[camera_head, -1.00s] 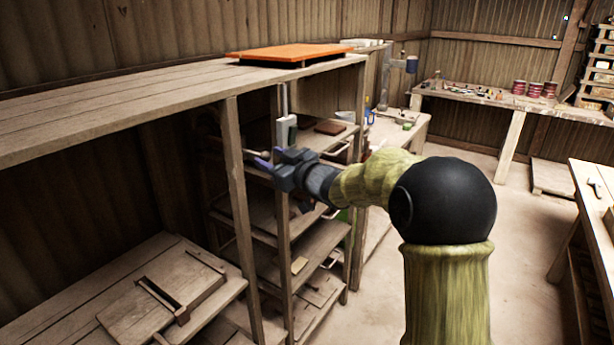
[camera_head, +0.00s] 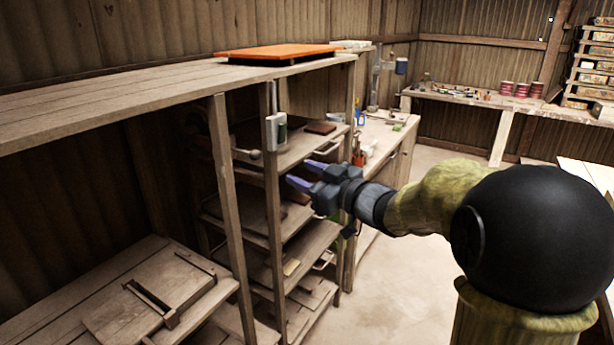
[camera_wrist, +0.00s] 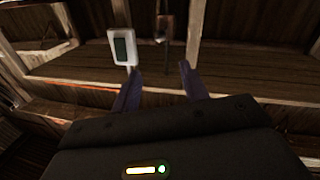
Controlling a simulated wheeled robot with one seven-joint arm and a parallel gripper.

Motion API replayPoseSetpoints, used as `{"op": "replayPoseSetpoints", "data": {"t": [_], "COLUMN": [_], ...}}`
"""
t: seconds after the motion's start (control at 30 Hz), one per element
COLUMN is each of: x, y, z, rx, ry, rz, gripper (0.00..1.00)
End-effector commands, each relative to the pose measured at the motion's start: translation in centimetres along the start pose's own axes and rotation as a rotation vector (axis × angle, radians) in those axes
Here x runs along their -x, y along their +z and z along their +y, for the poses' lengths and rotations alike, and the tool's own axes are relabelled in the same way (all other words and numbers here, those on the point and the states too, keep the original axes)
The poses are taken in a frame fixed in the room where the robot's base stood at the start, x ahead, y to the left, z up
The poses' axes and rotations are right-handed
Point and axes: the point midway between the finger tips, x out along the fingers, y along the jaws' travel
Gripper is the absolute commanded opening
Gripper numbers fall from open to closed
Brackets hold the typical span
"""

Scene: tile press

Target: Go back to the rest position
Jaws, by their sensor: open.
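My gripper (camera_head: 300,173) is open and empty, in front of the wooden shelf rack in the head view. Its two purple fingers point left toward the rack. In the wrist view my gripper (camera_wrist: 158,82) shows its fingers spread apart with nothing between them. A small white device with a dark green screen (camera_head: 276,132) is on a front post of the rack, above and left of the fingers. It also shows in the wrist view (camera_wrist: 122,48), just beyond the left finger.
The wooden rack (camera_head: 219,150) has several shelves, with an orange slab (camera_head: 278,52) on top. A workbench (camera_head: 470,97) with red cans stands at the back, and another table (camera_head: 585,175) is at the right edge. The floor (camera_head: 400,265) right of the rack is clear.

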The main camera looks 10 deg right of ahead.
Motion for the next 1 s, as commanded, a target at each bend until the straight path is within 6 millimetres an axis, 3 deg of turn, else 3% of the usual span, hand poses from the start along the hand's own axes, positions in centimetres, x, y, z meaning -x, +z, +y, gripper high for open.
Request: {"op": "replayPoseSetpoints", "data": {"t": [0.27,0.47,0.63,0.77,0.87,1.0], "x": [0.1,1.8,5.8,9.8,13.3,18.4], "y": [0.4,3.3,7.8,11.1,13.2,15.3], "z": [0.5,2.1,2.1,0.4,-2.0,-6.8], "rx": [-0.009,-0.066,-0.159,-0.252,-0.337,-0.474], "ry": [0.043,0.239,0.412,0.497,0.531,0.531], "rz": [-0.032,-0.22,-0.479,-0.698,-0.874,-1.118], "gripper": [0.45,0.45,0.45,0.45,0.45,0.45]}}
